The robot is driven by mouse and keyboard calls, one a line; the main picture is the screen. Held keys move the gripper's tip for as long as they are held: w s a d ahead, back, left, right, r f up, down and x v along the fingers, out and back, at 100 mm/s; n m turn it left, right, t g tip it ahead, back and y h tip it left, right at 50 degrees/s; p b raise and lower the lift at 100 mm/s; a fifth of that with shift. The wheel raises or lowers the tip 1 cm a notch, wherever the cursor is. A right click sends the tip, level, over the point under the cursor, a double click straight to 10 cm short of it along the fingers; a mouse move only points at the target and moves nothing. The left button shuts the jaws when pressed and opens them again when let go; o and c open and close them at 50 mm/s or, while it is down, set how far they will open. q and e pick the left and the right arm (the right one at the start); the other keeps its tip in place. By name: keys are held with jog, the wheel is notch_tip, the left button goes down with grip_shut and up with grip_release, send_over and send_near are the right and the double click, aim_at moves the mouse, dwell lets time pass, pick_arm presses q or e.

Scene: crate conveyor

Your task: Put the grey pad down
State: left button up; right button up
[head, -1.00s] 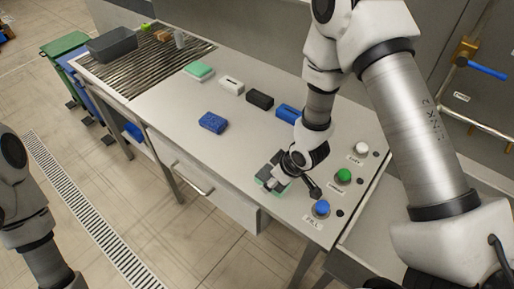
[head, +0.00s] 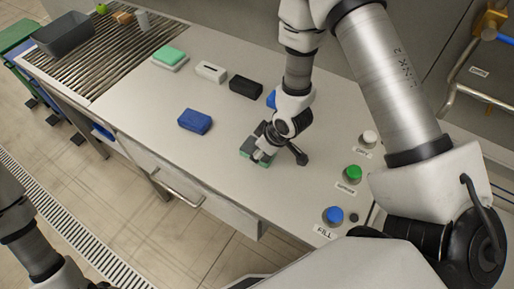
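My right gripper (head: 264,150) points down over the middle of the pale counter and appears shut on the grey pad (head: 250,153). The pad is a small dark block with greenish sides, partly covered by the gripper. I cannot tell whether its underside touches the counter or hangs just above it. My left arm shows only at the lower left edge; its gripper is out of view.
A blue block (head: 195,120) lies left of the pad. Behind are a black block (head: 245,87), a white block (head: 210,72) and a green-topped pad (head: 170,56). White, green (head: 353,173) and blue (head: 333,215) buttons stand at right. A grey bin (head: 63,36) stands on the slatted section.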

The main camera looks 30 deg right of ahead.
jog(key=shift+w+f, duration=0.35)
jog(key=o, duration=1.3)
jog(key=shift+d+r, duration=0.1)
jog(key=shift+s+r, duration=0.1)
jog(key=shift+s, duration=0.05)
jog(key=shift+r, duration=0.2)
jog(key=v, duration=1.1)
jog(key=shift+s+r, duration=0.15)
jog(key=shift+r, duration=0.15)
